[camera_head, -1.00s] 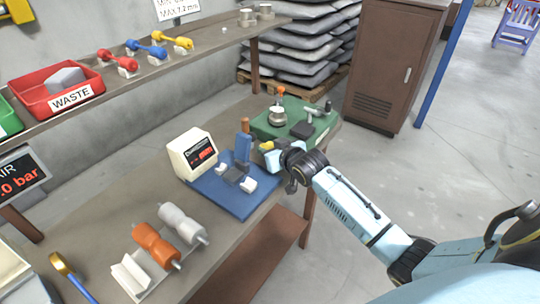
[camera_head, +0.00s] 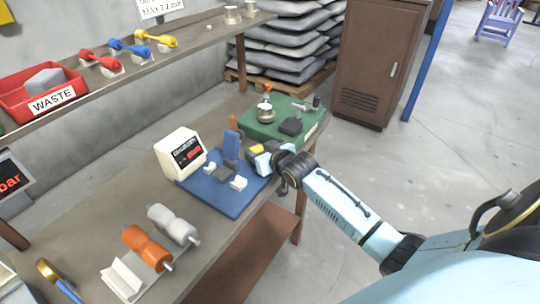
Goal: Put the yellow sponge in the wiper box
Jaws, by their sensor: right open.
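A small yellow block (camera_head: 255,149), which looks like the sponge, lies at the near left corner of the green mat, partly hidden by my right gripper. My right gripper (camera_head: 263,159) is open, low beside the yellow block and close to the right edge of the blue board. Whether its fingers touch the block cannot be told. My left gripper is not in view. No box marked for wipers can be read. Only a sliver of a green container (camera_head: 2,129) shows at the left edge.
A white display unit (camera_head: 180,152) stands on the blue board (camera_head: 214,197). The green mat (camera_head: 311,129) carries a metal pot and dark parts. A red WASTE box (camera_head: 18,108) sits on the upper shelf. Orange and white spools (camera_head: 147,247) lie in front.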

